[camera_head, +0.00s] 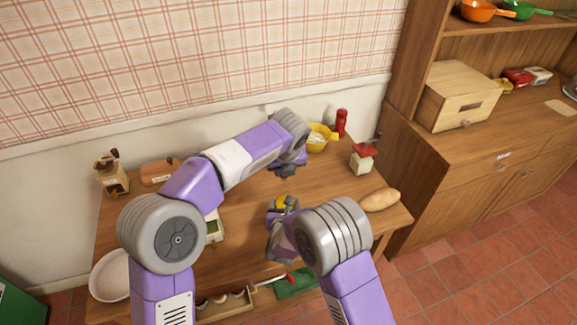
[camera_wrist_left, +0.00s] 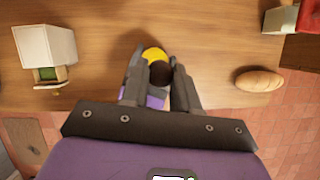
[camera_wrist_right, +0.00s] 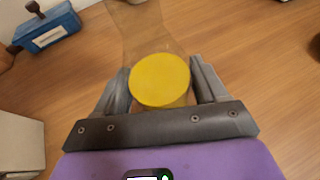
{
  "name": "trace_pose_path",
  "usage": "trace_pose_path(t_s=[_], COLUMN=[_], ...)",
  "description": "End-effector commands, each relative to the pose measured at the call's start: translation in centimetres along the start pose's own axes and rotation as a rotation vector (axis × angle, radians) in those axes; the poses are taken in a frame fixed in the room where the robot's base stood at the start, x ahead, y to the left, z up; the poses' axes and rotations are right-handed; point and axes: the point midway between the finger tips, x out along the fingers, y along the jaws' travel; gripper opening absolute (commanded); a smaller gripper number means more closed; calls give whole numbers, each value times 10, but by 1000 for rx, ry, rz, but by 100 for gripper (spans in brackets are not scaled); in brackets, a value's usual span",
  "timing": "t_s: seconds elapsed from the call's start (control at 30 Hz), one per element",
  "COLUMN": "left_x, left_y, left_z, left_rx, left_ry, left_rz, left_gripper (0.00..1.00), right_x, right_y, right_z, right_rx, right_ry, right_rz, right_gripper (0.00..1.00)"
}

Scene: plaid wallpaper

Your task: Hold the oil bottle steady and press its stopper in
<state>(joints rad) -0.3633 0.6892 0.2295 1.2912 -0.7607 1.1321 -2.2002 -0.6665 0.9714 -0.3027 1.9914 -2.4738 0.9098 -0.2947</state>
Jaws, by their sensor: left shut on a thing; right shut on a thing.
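The oil bottle, glass with a yellow round part (camera_wrist_right: 159,80), stands between the fingers of my right gripper (camera_wrist_right: 157,92) in the right wrist view. Its yellow shows small in the head view (camera_head: 285,203) and near the left fingertips in the left wrist view (camera_wrist_left: 153,54). My right gripper is shut on it. My left gripper (camera_wrist_left: 159,66) is shut on a dark round thing, seemingly the stopper (camera_wrist_left: 161,77); in the head view it (camera_head: 286,170) is just behind the bottle. I cannot tell how deep the stopper sits in the neck.
A bread loaf (camera_head: 381,200) lies at the table's right edge, with a red-topped grinder (camera_head: 363,158) behind it. A yellow bowl (camera_head: 318,140) and red shaker (camera_head: 341,122) stand at the back. A white box (camera_wrist_left: 45,45) is left of the grippers. A blue box (camera_wrist_right: 47,28) stands beyond.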

Motion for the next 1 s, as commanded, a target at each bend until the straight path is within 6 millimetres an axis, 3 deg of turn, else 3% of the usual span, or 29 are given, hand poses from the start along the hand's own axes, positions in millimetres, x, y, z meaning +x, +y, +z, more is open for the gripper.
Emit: trace_pose_path(t_s=[0.5,1.0], left_x=[40,44], left_y=[1,0], left_z=[-16,-18], left_rx=[1,1], left_ry=[0,-1], left_rz=[1,0], left_gripper=[2,2], right_x=[0,0], right_y=[0,0], right_z=[1,1], right_rx=[1,1], right_ry=[-2,-2], right_rz=[0,0], right_gripper=[29,29])
